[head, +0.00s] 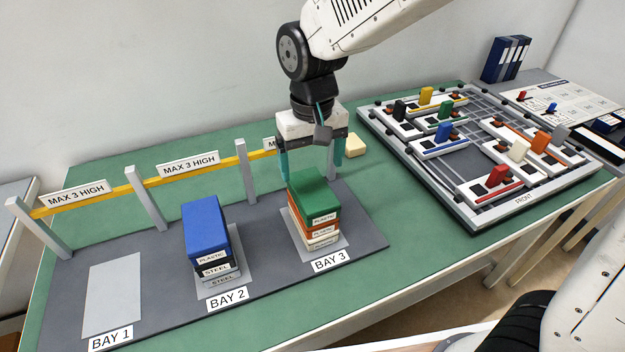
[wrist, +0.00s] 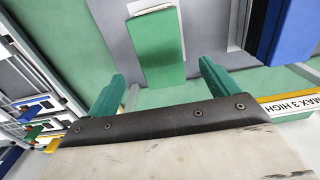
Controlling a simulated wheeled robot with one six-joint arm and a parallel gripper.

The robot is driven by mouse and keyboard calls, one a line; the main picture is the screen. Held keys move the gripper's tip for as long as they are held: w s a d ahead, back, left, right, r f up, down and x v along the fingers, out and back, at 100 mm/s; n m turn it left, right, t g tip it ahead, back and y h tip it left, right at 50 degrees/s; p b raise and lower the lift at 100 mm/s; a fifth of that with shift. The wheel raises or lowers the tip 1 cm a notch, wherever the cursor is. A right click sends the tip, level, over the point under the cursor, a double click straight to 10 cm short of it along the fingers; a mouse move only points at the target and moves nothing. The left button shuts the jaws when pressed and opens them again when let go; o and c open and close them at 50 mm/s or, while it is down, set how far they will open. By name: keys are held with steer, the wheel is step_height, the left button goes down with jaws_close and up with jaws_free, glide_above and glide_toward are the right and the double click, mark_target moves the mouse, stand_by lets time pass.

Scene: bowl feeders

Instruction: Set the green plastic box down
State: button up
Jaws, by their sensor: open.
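The green plastic box (head: 315,190) sits on top of the stack in BAY 3, above an orange box (head: 318,229) and a pale box (head: 322,241). My gripper (head: 311,165) is open, with its teal fingers apart and pointing down. It is at the far side of the stack and holds nothing. In the wrist view, the green box (wrist: 158,45) lies ahead of the open gripper (wrist: 160,88), between the lines of the two fingers. Whether a finger touches the box I cannot tell. The far faces of the stack are hidden in the head view.
BAY 2 holds a stack with a blue box (head: 206,226) on top. The BAY 1 pad (head: 113,295) is empty. A yellow rail (head: 150,182) on grey posts, with MAX 3 HIGH signs, runs behind the bays. A framed board (head: 470,222) with coloured blocks stands at the right.

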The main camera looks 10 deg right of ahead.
mark_target(312, 188)
steer(key=s+d+r+m, duration=0.1)
steer(key=s+d+r, duration=0.3)
steer(key=d+r, duration=0.15)
steer(key=s+d+r+m, duration=0.1)
steer(key=s+d+r, duration=0.3)
steer(key=d, duration=0.3)
steer(key=s+d+m+t, duration=0.1)
steer(key=s+d, duration=0.7)
steer(key=s, duration=0.3)
steer(key=shift+s+d+f, duration=0.15)
steer(key=shift+s+f, duration=0.15)
steer(key=shift+f, duration=0.1)
